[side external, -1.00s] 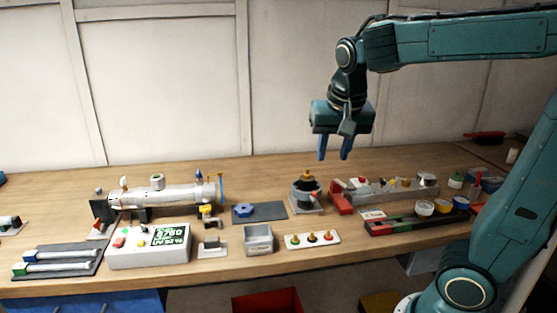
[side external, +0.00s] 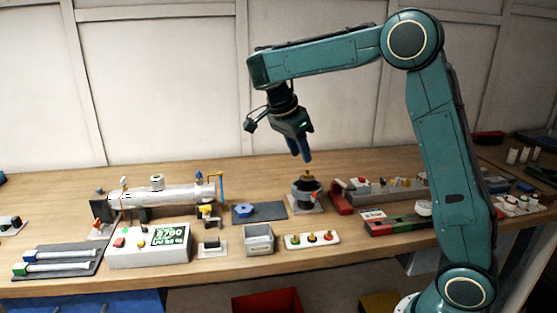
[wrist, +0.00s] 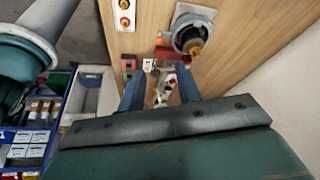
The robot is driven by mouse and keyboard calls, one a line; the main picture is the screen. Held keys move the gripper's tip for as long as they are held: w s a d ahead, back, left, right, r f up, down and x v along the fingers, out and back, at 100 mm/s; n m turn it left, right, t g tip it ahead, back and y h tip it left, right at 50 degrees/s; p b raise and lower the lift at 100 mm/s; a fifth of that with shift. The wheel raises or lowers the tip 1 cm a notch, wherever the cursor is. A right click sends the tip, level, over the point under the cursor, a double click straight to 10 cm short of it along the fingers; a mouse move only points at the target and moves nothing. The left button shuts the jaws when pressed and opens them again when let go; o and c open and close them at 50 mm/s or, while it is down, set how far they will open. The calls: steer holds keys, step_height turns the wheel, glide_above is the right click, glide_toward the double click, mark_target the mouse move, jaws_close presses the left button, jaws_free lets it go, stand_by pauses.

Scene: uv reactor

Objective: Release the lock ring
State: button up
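The silver cylindrical reactor (side external: 175,196) lies across its stand at the left of the bench in the side view. A blue hexagonal ring (side external: 245,210) lies on a dark mat to its right. A round dark-and-grey fixture (side external: 307,190) with a dark yellowish top stands on a pale plate; it also shows in the wrist view (wrist: 189,37). I cannot tell for sure which part is the lock ring. My gripper (side external: 302,157) is above the round fixture, tilted, apart from it. Its blue fingers (wrist: 160,92) are spread, with nothing held between them.
A white control box (side external: 150,247) with a green display stands before the reactor. A red-ended grey rack (side external: 385,190) stands right of the fixture.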

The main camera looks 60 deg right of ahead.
mark_target(314, 192)
steer(key=shift+d+f, duration=0.1)
steer(key=shift+f, duration=0.05)
steer(key=shift+x, duration=6.75)
steer(key=shift+s, duration=0.1)
jaws_close()
